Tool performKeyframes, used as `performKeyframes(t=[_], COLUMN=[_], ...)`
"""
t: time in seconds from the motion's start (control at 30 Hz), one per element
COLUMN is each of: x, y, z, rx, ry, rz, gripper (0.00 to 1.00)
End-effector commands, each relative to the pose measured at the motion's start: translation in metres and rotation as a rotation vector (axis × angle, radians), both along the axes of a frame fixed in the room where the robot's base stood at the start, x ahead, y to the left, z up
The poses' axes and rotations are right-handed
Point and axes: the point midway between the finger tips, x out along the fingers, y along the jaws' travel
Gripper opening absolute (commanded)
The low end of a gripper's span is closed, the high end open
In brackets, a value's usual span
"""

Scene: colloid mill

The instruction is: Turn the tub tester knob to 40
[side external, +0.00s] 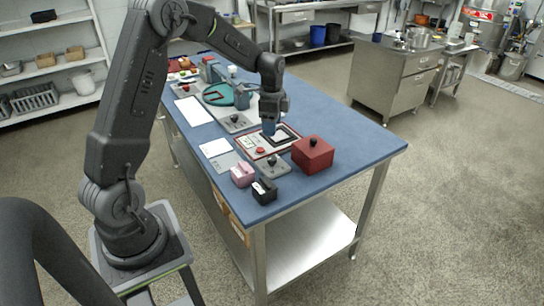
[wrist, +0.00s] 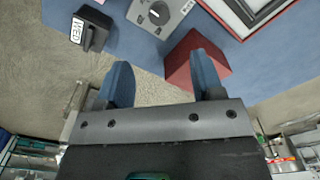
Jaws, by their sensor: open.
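A small grey plate with a dark round knob (side external: 272,161) lies at the near end of the bench, beside the red box. In the wrist view this plate (wrist: 180,12) shows at the top, its knob (wrist: 155,15) ahead of the fingers and apart from them. Another grey plate with a dark knob (side external: 236,119) lies farther back. I cannot tell which knob is the tub tester's, and no scale number is readable.
A red box (side external: 313,158) with a black top knob stands right of the near plate; it is close beyond my right finger in the wrist view (wrist: 185,62). A pink box (side external: 242,174) and a black box (side external: 264,191) stand at the near edge. White sheets lie left.

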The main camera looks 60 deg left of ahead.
Motion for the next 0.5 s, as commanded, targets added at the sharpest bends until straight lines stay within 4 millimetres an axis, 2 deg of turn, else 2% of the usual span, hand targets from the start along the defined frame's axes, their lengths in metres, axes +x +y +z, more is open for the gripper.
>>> performKeyframes(t=[0.3,0.5], x=[-0.001,-0.001], y=[-0.001,-0.001], z=[-0.066,-0.100], rx=[-0.003,-0.002], ry=[0.006,0.004], rz=[0.001,0.001], gripper=[0.61,0.61])
